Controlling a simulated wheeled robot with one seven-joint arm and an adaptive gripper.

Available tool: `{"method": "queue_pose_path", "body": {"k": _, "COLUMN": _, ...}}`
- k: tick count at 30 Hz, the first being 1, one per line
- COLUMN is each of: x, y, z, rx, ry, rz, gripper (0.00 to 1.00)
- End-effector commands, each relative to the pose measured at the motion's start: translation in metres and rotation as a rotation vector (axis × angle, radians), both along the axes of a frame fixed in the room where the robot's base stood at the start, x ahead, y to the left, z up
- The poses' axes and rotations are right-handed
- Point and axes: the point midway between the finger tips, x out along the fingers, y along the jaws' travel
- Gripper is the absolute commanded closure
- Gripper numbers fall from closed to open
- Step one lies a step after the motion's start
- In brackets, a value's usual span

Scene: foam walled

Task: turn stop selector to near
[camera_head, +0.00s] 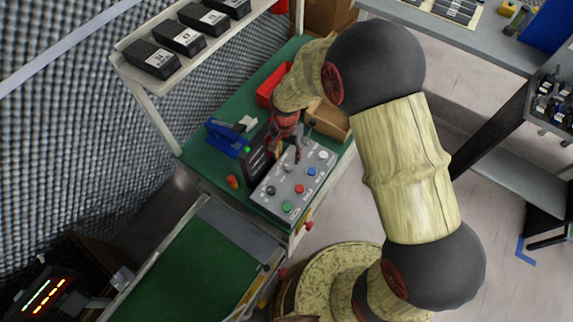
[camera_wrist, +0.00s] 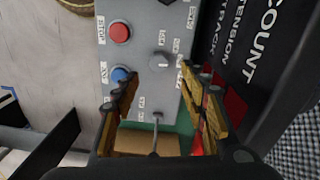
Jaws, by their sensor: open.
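A grey control panel (camera_head: 265,205) lies on the green bench, with buttons and knobs on its face. In the wrist view, a grey rotary knob (camera_wrist: 159,62) with small labels around it sits beside a red button (camera_wrist: 119,32) and a blue button (camera_wrist: 121,74). It looks like the selector, but its label is too small to read. My gripper (camera_head: 296,157) is over the far part of the panel. In the wrist view my gripper (camera_wrist: 163,84) is open and empty, its fingertips apart on either side below the knob. Contact cannot be told.
A thin lever (camera_wrist: 156,130) stands up from the panel between my fingers in the wrist view. A dark sign (camera_wrist: 250,50) stands along the panel's side. A red bin (camera_head: 266,92) and a blue object (camera_head: 226,137) are behind. A shelf with black boxes (camera_head: 151,58) hangs above.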

Motion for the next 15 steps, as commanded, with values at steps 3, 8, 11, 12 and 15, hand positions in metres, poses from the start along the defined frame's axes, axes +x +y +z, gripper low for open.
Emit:
{"method": "queue_pose_path", "body": {"k": 3, "x": -0.001, "y": -0.001, "z": -0.013, "rx": -0.001, "ry": 0.003, "rz": 0.001, "gripper": 0.56}}
{"method": "queue_pose_path", "body": {"k": 8, "x": -0.002, "y": -0.001, "z": -0.037, "rx": -0.001, "ry": 0.004, "rz": 0.002, "gripper": 0.56}}
{"method": "queue_pose_path", "body": {"k": 11, "x": -0.002, "y": -0.002, "z": -0.053, "rx": -0.001, "ry": 0.004, "rz": 0.003, "gripper": 0.56}}
{"method": "queue_pose_path", "body": {"k": 12, "x": -0.002, "y": -0.002, "z": -0.059, "rx": -0.001, "ry": 0.003, "rz": 0.003, "gripper": 0.56}}
{"method": "queue_pose_path", "body": {"k": 15, "x": -0.002, "y": -0.002, "z": -0.069, "rx": -0.001, "ry": 0.003, "rz": 0.003, "gripper": 0.56}}
